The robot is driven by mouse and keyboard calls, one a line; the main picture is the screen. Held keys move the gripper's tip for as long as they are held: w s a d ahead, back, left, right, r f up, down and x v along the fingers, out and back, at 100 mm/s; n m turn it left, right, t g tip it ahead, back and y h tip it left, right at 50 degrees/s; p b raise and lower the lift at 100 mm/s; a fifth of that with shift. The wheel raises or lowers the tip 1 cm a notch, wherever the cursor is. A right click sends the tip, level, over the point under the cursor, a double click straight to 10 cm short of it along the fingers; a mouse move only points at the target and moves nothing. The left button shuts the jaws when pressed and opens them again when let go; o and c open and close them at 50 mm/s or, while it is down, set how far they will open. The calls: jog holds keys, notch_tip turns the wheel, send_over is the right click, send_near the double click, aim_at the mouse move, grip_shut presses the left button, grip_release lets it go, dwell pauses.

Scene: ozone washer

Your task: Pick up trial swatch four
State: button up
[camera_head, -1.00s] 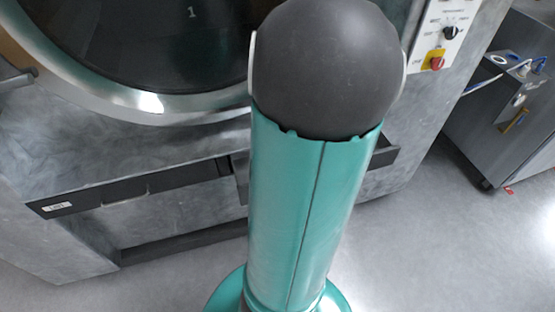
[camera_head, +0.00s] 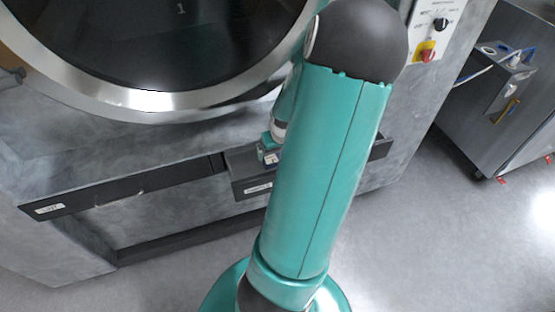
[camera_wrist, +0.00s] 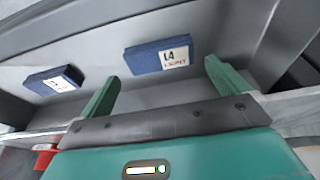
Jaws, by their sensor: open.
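My gripper (camera_wrist: 160,80) is open and empty. Its two green fingers stand apart, with the swatch just beyond the tips and between them, apart from them as far as I can tell. A second blue swatch (camera_wrist: 54,81) with a white label lies to the left, outside the fingers. In the head view my arm hides most of the gripper and the swatches.
The drawer front (camera_head: 253,188) juts from the grey washer below its round door (camera_head: 150,100). A closed-looking black drawer (camera_head: 120,190) is to its left. A control panel with a red knob (camera_head: 427,55) is upper right. A grey cabinet (camera_head: 490,90) stands further right. Floor at right is clear.

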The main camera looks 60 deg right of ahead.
aim_at(278, 157)
jog(key=x, duration=0.4)
jog(key=c, duration=0.7)
jog(key=shift+r, duration=0.1)
